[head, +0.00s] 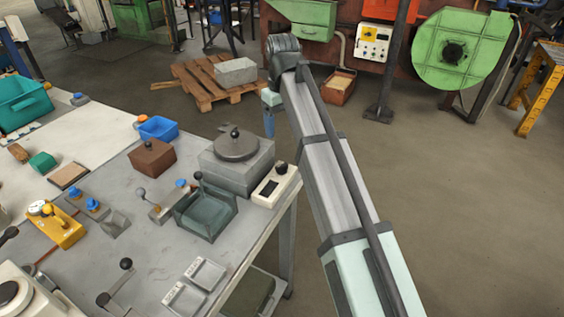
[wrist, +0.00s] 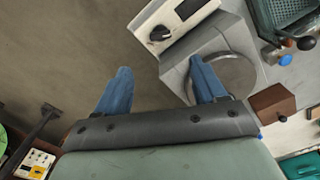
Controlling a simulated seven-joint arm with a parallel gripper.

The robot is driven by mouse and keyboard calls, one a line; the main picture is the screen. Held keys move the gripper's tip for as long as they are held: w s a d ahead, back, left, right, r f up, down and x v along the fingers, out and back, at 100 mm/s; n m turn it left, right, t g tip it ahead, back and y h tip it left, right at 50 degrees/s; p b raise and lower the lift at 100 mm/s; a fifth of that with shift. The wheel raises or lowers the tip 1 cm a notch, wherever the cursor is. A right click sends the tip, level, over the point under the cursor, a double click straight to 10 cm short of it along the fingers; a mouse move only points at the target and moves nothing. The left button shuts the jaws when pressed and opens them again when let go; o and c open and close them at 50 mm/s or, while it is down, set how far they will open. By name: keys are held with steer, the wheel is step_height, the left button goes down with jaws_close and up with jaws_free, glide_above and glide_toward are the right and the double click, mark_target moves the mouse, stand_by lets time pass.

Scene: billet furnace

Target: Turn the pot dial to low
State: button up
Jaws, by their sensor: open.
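The pot dial is a small black knob (head: 281,168) at the back end of a cream control box (head: 264,199) with a dark window, by the table's right edge. In the wrist view the dial (wrist: 159,34) lies beyond the fingertips, roughly between them in the picture. My gripper (head: 269,131) is beyond the table's edge, above and behind the dial in the head view, and apart from it. In the wrist view its two blue fingers (wrist: 160,67) are spread and empty. The dial's markings and setting are too small to read.
The grey pot (head: 238,172) with a round, knobbed lid stands beside the control box. In the wrist view the right finger overlaps this lid (wrist: 236,77). A brown block (head: 152,158) and a dark green tray (head: 207,212) are nearby. Open floor lies right of the table.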

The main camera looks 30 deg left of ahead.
mark_target(282, 165)
step_height(282, 165, down, 14)
steer(key=shift+r, duration=0.2)
stand_by(0.4)
steer(key=shift+c, duration=0.2)
steer(key=c, duration=1)
steer(key=shift+m, duration=0.4)
steer(key=m, duration=1)
steer(key=shift+m, duration=0.4)
